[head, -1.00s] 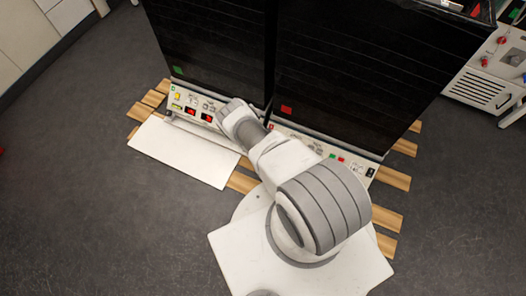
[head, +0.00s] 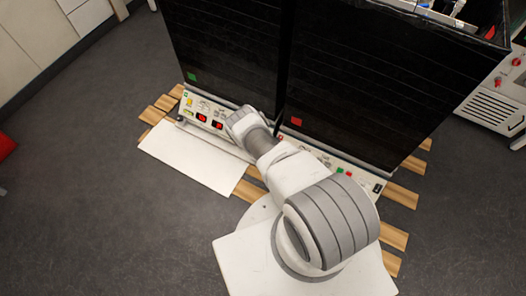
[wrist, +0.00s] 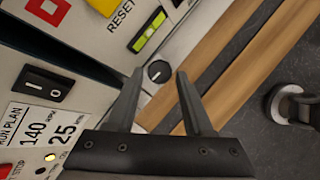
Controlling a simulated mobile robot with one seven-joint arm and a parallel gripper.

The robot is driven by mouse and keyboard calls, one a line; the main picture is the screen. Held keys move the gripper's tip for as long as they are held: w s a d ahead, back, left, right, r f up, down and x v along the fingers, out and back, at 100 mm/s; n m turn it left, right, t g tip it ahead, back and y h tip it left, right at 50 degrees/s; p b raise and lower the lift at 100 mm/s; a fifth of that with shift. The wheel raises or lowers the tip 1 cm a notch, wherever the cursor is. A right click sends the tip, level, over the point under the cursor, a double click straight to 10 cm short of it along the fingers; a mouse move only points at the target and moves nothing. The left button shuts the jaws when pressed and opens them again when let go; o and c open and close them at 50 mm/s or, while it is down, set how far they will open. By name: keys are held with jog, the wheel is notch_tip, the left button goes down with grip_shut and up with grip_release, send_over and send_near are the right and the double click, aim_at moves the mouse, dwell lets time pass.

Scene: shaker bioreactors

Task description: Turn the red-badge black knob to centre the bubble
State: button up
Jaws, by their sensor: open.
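The black knob (wrist: 159,71) with a white pointer line shows in the wrist view, low on the white panel (wrist: 95,45). The yellow-green vial of the bubble level (wrist: 150,32) is just above it; dark marks cross it, but I cannot tell where the bubble sits. A red-outlined square badge (wrist: 48,10) is on the same panel at the upper left. My gripper (wrist: 160,74) is open, with one finger on each side of the knob in the picture. I cannot tell whether either finger touches it. In the head view my arm hides the knob.
A black rocker switch (wrist: 45,85) and a run plan label (wrist: 40,128) are left of the knob. Wooden slats (wrist: 225,50) run past the panel's edge. In the head view, two tall black cabinets stand behind the panels, and a white board (head: 190,158) lies at the left.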

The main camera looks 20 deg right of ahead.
jog(key=p+v, duration=0.6)
jog(key=v, duration=1)
jog(key=shift+r, duration=0.1)
